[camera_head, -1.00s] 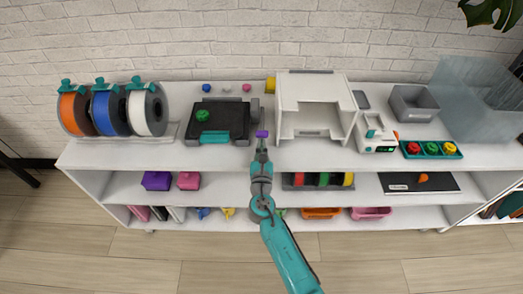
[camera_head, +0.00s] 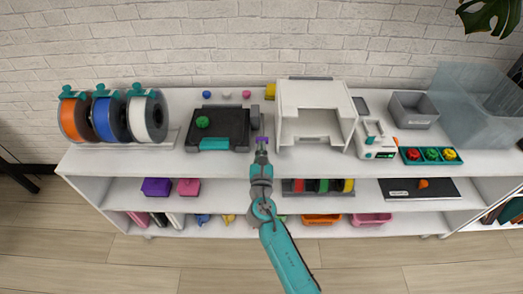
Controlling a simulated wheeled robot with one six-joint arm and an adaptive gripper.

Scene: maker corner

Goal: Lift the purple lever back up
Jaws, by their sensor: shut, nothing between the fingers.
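The purple lever (camera_head: 262,139) is a small purple bar at the front edge of the white shelf top, beside the black flat machine and left of the white open-fronted box. My gripper (camera_head: 261,147) is shut and empty. Its tip is just in front of and below the lever, close to it in the picture. I cannot tell whether they touch. The lever's mount is hard to make out at this size.
The black machine (camera_head: 225,126) carries a green object (camera_head: 203,122). The white box (camera_head: 311,112) stands close on the right. Spools (camera_head: 103,117) stand at far left; a small white device (camera_head: 374,139) and a grey bin (camera_head: 412,110) are right.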

